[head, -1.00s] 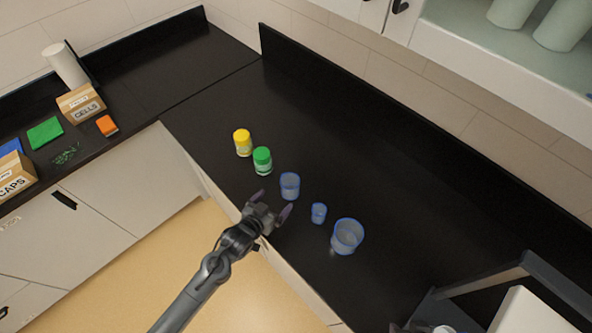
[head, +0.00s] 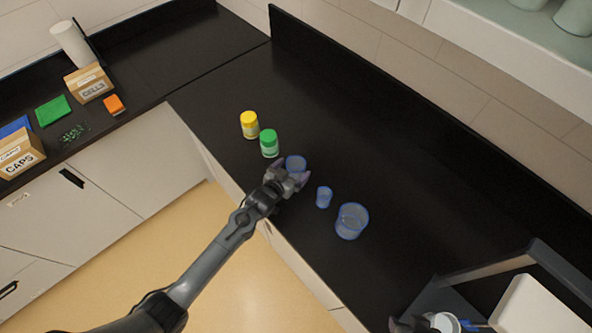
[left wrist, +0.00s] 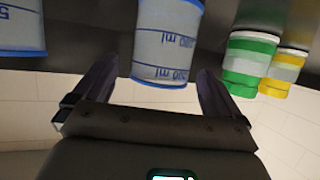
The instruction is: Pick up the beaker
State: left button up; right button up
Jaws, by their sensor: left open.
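Three clear blue-rimmed vessels stand in a row on the black counter. The one nearest the green-capped jar (head: 296,162) is partly hidden by my left gripper (head: 288,175). The small one (head: 324,197) stands to its right, and the widest one (head: 352,221) beyond that. My left gripper is open at the near side of the first vessel. In the left wrist view, a graduated beaker (left wrist: 167,45) with blue "ml" marks appears between the open fingers, not gripped. A dark part, seemingly my right gripper (head: 403,325), is cut off at the bottom edge.
The green-capped jar (head: 269,144) and yellow-capped jar (head: 250,125) stand close on the left of the vessels. A grey frame and white box (head: 535,308) occupy the lower right. The counter behind the vessels is clear.

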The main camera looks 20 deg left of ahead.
aim_at(296, 165)
pick_arm(q)
jog(key=shift+x, duration=1.35)
jog(key=shift+r, duration=0.1)
jog(key=shift+c, duration=0.4)
jog(key=c, duration=1)
